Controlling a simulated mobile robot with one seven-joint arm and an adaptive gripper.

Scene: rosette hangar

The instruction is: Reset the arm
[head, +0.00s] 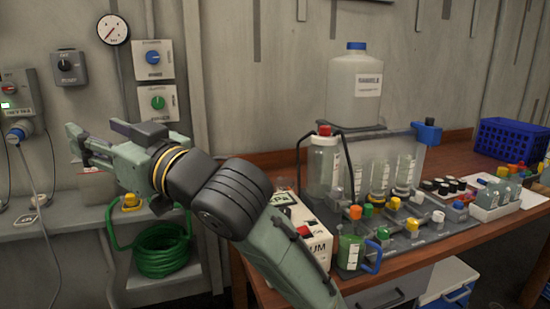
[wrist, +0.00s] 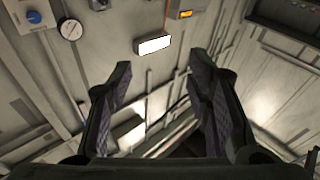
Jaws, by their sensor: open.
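My arm rises from the lower middle of the head view and bends left. My gripper (head: 82,145) is at the arm's far left end, in front of the wall and above the left shelf. In the wrist view my gripper (wrist: 165,100) has its two dark padded fingers wide apart with nothing between them. Beyond the fingers, the wrist view shows only wall and ceiling, with a lit white panel (wrist: 153,45) and a round gauge (wrist: 71,29).
A wooden bench (head: 440,245) at right holds bottles, a valve rack and a large jug (head: 356,88). A blue crate (head: 510,140) stands at its far end. A coiled green hose (head: 160,250) is below the left shelf. Switch boxes (head: 153,60) are on the wall.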

